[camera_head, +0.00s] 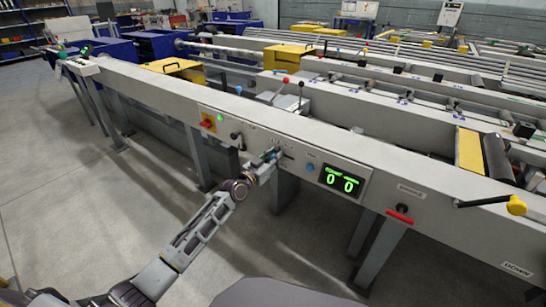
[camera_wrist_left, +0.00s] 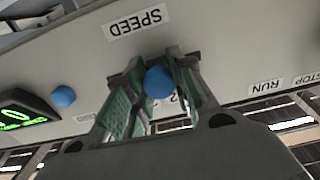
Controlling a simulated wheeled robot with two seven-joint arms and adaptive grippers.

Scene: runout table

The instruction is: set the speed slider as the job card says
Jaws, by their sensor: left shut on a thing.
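The speed slider's blue knob (camera_wrist_left: 160,82) sits between the fingers of my left gripper in the left wrist view. My left gripper (camera_wrist_left: 155,95) is shut on it, with green pads on either side. A "SPEED" label (camera_wrist_left: 139,22) shows upside down beyond it, and the scale beside the knob is mostly covered by the fingers. In the head view my left gripper (camera_head: 270,160) is at the control panel on the front beam. The green display (camera_head: 341,182) to its right reads 0 and 0. I cannot make out a job card. My right gripper is out of view.
A blue button (camera_head: 310,167) lies between the gripper and the display. A red handle (camera_head: 399,216) is farther right. The floor before the beam (camera_head: 400,130) is clear.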

